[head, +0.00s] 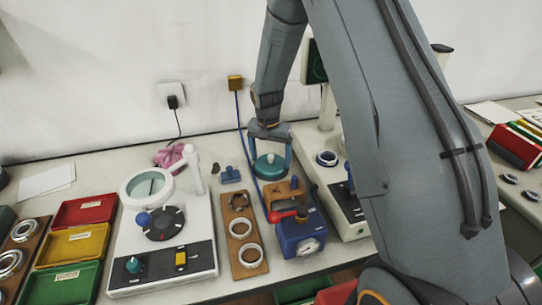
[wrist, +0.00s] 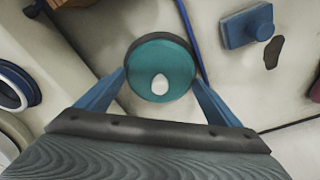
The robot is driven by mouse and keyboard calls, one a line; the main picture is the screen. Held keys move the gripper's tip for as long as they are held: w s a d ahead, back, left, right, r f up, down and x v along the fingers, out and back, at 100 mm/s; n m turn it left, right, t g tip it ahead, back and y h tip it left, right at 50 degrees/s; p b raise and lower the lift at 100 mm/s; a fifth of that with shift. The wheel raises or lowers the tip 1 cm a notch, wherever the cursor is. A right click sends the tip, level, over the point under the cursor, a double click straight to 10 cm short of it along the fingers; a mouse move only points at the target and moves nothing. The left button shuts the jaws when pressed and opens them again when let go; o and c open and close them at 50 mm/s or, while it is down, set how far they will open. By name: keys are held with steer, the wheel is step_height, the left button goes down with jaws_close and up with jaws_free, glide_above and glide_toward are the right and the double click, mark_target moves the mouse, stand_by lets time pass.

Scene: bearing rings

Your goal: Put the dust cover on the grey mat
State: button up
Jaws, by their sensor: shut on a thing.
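The dust cover, a round teal lid with a dark rim and a small white knob, shows in the head view (head: 269,171) and in the wrist view (wrist: 150,64). My gripper (head: 271,158) is shut on it, with one blue finger on either side, as the wrist view also shows (wrist: 160,84). The cover is behind the blue box with the brown top. I cannot tell how high it is above the bench. I cannot make out a grey mat in either view; my arm hides part of the bench.
The blue box (head: 300,238) with a red handle stands just in front. A wooden ring board (head: 250,271) and a magnifier device (head: 180,245) are left of it. A blue cable (head: 240,120) and a small blue block (wrist: 247,27) are near the cover. A white device (head: 345,205) stands right.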

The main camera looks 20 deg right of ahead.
mark_target(269, 165)
steer(key=shift+f, duration=0.1)
steer(key=o, duration=0.9)
steer(key=shift+o, duration=0.2)
step_height(269, 165, up, 12)
steer(key=s+b, duration=0.1)
steer(key=b, duration=0.2)
steer(key=shift+a, duration=0.4)
steer(key=shift+s, duration=0.1)
